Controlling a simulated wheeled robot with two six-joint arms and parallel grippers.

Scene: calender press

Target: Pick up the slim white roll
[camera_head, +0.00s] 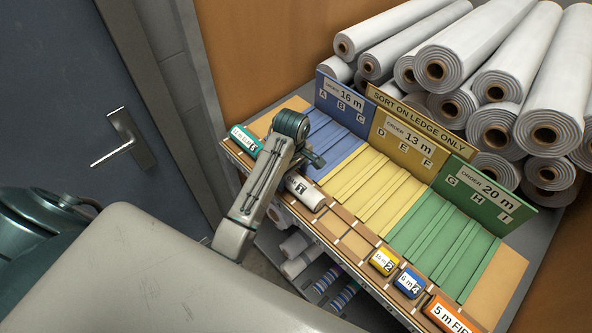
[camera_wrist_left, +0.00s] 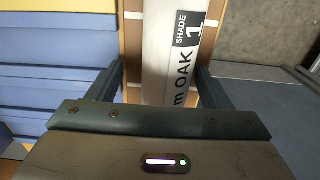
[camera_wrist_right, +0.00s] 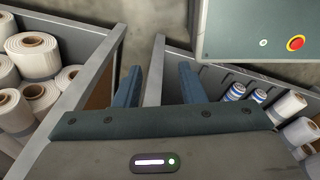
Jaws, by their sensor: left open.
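The slim white roll (camera_head: 305,192), with a label "1", lies on the wooden ledge in front of the blue slats. In the left wrist view, the white roll (camera_wrist_left: 168,45) reads "m OAK" and "SHADE 1". My left gripper (camera_head: 314,162) is open at the roll, and in its wrist view the fingers (camera_wrist_left: 156,84) stand on either side of it with gaps showing. My right gripper (camera_wrist_right: 158,76) is open and empty, away from the ledge near a grey-walled bin; it is not visible in the head view.
A teal roll (camera_head: 245,140) lies left of it on the ledge; yellow (camera_head: 383,262), blue (camera_head: 410,283) and orange (camera_head: 449,314) rolls lie to the right. Blue (camera_head: 345,97), gold (camera_head: 408,137) and green (camera_head: 477,193) signs stand behind the slats. Large white rolls (camera_head: 470,45) are piled behind.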

